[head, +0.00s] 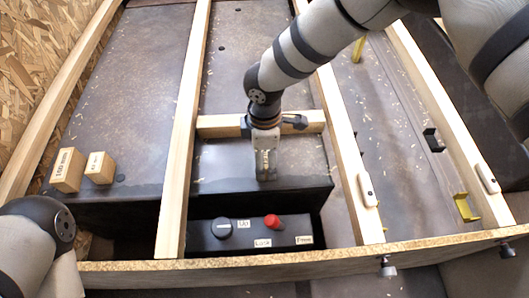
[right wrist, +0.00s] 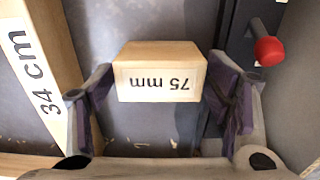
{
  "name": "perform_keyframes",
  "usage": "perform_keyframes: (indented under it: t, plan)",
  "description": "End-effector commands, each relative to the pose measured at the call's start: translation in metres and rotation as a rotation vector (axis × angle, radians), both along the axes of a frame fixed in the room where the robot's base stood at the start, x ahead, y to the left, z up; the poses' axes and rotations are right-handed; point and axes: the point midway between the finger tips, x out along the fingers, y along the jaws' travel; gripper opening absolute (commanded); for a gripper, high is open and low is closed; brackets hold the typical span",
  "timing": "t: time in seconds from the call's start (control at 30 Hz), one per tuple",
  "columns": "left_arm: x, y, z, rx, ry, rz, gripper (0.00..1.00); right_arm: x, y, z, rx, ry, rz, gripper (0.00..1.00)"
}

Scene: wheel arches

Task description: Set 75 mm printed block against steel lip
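The 75 mm printed block (right wrist: 160,80) is a pale wooden block; its label reads upside down in the right wrist view. The block cannot be made out there. I cannot tell for certain which edge is the steel lip or whether the block touches it. My left gripper is out of view; only part of my left arm shows at lower left.
Two other labelled wooden blocks, one larger (head: 68,170) and one smaller (head: 99,168), stand at left. A control box (head: 250,232) with a red knob (head: 272,221) sits in front. Wooden beams (head: 183,140) flank the right gripper. Yellow brackets (head: 466,207) lie right.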

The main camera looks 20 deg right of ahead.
Motion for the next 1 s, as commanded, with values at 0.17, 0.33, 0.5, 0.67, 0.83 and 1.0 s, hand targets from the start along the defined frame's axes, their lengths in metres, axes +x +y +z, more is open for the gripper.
perform_keyframes:
  t: [0.17, 0.33, 0.5, 0.67, 0.83, 1.0]
  plan:
    - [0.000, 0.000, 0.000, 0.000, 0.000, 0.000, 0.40, 0.000, 0.000, 0.000, 0.000, 0.000, 0.000, 0.85]
    - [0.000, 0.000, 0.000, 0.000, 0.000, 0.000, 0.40, 0.000, 0.000, 0.001, 0.001, 0.000, 0.000, 0.85]
    - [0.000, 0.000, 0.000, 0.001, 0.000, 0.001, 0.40, 0.001, 0.000, 0.032, 0.002, -0.005, 0.000, 0.85]
    - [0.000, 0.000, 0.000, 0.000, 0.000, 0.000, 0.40, 0.002, 0.000, 0.076, 0.001, -0.005, 0.000, 0.85]
    - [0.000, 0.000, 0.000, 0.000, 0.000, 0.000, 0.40, 0.001, 0.000, 0.110, 0.001, -0.002, -0.001, 0.85]
    - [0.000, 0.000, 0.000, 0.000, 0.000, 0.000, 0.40, 0.000, 0.000, 0.120, 0.001, 0.000, -0.001, 0.85]
